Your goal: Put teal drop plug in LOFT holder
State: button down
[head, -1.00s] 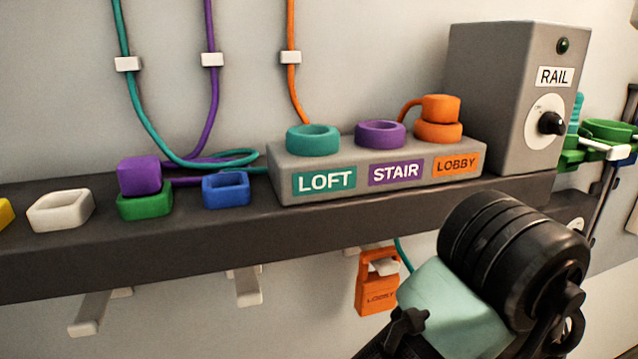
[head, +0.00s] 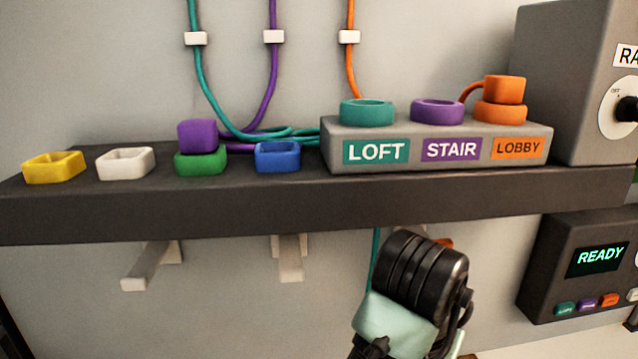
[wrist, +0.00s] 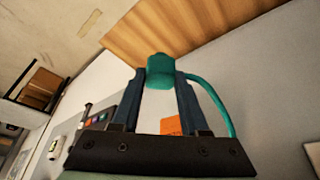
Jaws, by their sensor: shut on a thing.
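The teal plug (wrist: 160,72) is between the fingertips of my gripper (wrist: 161,80) in the wrist view, with its teal cord (wrist: 215,100) trailing down to the right. In the head view my arm is below the shelf, and my fingers and the plug are hidden behind it. The LOFT holder is the teal ring (head: 367,112) above the LOFT label (head: 376,151) on the grey block (head: 335,162). It looks empty.
The purple STAIR ring (head: 437,111) looks empty; an orange plug (head: 504,90) sits on the LOBBY ring. Yellow (head: 54,167), white (head: 126,163) and blue (head: 278,156) square holders stand left, with a purple plug (head: 197,135) on a green holder. A READY panel (head: 600,258) is lower right.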

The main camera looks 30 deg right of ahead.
jog(key=w+a+f+n+t+y+b, duration=0.1)
jog(key=w+a+f+n, duration=0.25)
jog(key=a+f, duration=0.45)
jog(key=w+a+f+n+t+y, duration=0.1)
jog(key=w+a+f+n, duration=0.1)
jog(key=a+f+n, duration=0.45)
jog(key=s+a+f+n+y, duration=0.1)
jog(key=s+a+f, duration=0.2)
jog(key=a+f, duration=0.3)
jog(key=s+a+f+n+y+b, duration=0.1)
jog(key=s+a+f+n, duration=0.1)
jog(key=a+f, duration=0.5)
jog(key=shift+s+a+t, duration=0.4)
jog(key=shift+s+a, duration=0.1)
jog(key=shift+s, duration=0.05)
